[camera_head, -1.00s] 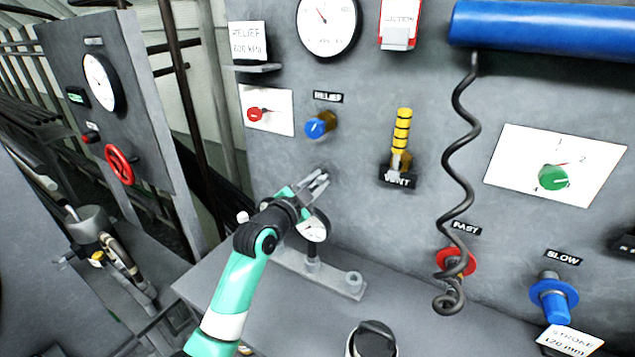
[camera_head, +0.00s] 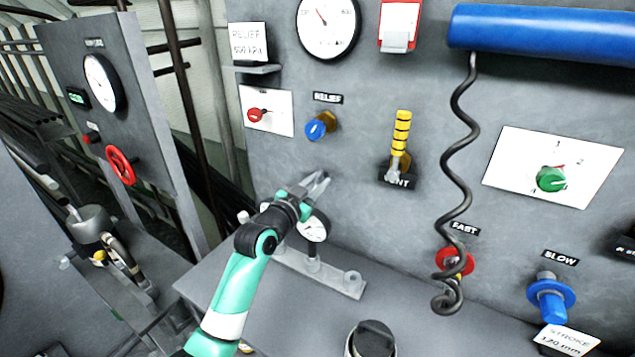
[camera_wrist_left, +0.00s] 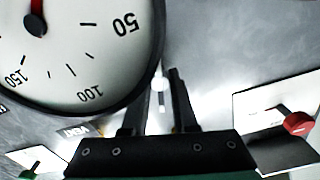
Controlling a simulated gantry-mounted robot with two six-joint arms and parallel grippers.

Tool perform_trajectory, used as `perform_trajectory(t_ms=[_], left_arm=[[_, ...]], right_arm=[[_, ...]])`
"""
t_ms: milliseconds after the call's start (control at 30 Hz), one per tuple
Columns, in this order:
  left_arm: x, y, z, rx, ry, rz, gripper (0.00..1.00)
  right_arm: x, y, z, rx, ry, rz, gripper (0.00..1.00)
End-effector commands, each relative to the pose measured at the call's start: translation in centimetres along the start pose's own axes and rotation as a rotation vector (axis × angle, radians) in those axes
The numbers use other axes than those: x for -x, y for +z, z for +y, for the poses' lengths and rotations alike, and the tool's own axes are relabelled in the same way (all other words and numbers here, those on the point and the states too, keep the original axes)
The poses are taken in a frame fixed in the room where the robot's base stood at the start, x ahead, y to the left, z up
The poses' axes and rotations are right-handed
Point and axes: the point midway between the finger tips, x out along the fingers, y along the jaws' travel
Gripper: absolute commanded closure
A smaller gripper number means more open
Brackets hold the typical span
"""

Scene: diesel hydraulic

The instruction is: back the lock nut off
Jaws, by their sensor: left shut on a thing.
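The relief valve has a blue knob (camera_head: 318,127) with brass-coloured metal (camera_head: 331,120) behind it on the grey panel, under the RELIEF label. I cannot make out a separate lock nut there. My left gripper (camera_head: 322,181) is in front of the panel, below and apart from the blue knob. In the left wrist view its dark fingers (camera_wrist_left: 159,95) are close together, with a small pale thing (camera_wrist_left: 159,83) between them that I cannot identify. My right gripper is not seen.
A red knob (camera_head: 256,115) on a white plate is left of the relief valve. The yellow-striped vent handle (camera_head: 402,130) is to its right. A coiled black cord (camera_head: 462,180) hangs farther right. The ledge below carries a gauge stand (camera_head: 345,288).

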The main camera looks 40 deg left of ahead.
Motion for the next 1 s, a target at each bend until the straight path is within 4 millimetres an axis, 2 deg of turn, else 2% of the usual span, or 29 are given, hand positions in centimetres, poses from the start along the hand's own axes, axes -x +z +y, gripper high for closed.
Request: perform_trajectory(t_ms=[267, 300, 367, 767, 867, 1000], left_arm=[[0.0, 0.1, 0.0, 0.0, 0.0, -0.001, 1.0], [0.0, 0.1, 0.0, 0.0, 0.0, -0.001, 0.68], [0.0, 0.1, 0.0, -0.001, 0.0, -0.001, 0.61], [0.6, 0.0, 0.0, -0.001, 0.0, 0.002, 0.61], [1.7, 0.1, 0.0, -0.001, 0.0, 0.002, 0.61], [4.3, 0.1, 0.0, -0.001, -0.001, 0.002, 0.61]], right_arm=[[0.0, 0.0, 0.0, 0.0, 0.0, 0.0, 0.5], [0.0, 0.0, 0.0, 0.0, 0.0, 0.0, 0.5], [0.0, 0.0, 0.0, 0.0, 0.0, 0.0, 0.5], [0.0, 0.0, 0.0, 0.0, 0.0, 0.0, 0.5], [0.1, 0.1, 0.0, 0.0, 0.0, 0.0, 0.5], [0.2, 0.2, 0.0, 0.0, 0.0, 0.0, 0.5]])
